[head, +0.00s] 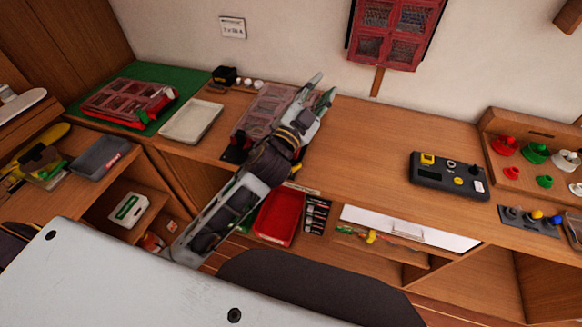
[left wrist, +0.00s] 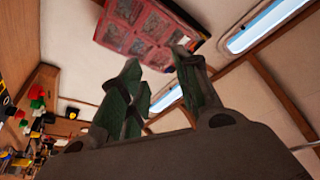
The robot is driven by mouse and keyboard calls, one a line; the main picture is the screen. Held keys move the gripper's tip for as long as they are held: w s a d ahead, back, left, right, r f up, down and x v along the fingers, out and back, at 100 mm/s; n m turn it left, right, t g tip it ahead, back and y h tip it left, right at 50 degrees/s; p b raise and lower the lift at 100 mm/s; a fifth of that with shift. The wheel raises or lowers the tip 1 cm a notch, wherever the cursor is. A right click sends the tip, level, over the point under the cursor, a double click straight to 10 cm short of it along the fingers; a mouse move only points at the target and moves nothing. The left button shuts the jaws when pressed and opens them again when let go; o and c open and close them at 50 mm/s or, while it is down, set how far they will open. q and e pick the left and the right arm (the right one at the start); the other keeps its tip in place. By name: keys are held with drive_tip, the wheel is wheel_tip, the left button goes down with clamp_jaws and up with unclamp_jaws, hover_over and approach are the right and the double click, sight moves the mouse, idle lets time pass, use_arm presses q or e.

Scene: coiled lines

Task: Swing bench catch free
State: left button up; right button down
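On the bench (head: 360,140), a compartment case with a clear reddish lid (head: 262,110) lies partly behind my left arm. A black and red piece (head: 236,152) shows at its near left corner. I cannot make out a catch clearly; my arm hides the case's right side. My left gripper (head: 321,90) is above the bench, past the case's right end, pointing toward the wall. Its green-padded fingers stand apart with nothing between them; they also show in the left wrist view (left wrist: 160,90). My right gripper is not in view.
A red case (head: 385,38) hangs on the wall and shows in the left wrist view (left wrist: 150,30). Another red case (head: 128,103) lies on a green mat, beside a white tray (head: 191,120). A dark control box (head: 448,176) stands right; the bench between is clear.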

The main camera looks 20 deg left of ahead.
use_arm(q)
drive_tip(key=s+d+r+m+g+h, duration=0.3)
drive_tip(key=d+r+m+g+h, duration=0.15)
drive_tip(key=d+m+h, duration=0.35)
drive_tip(key=s+d+r+m+g+h, duration=0.45)
drive_tip(key=d+m+h, duration=0.2)
drive_tip(key=m, duration=0.35)
drive_tip(key=s+d+f+m+g+y, duration=0.3)
drive_tip(key=s+d+f+m+g, duration=0.2)
drive_tip(key=f+m+g, duration=0.65)
drive_tip(key=w+a+f+m+g+y, duration=0.1)
drive_tip(key=w+a+f+m+y, duration=0.25)
drive_tip(key=a+f+y, duration=0.5)
drive_tip(key=w+a+f+y, duration=0.1)
drive_tip(key=a+y, duration=0.3)
drive_tip(key=a, duration=0.4)
drive_tip(key=w+a+f+n+t+y, duration=0.1)
drive_tip(key=w+a+y, duration=0.3)
drive_tip(key=a, duration=0.5)
drive_tip(key=shift+w, duration=0.15)
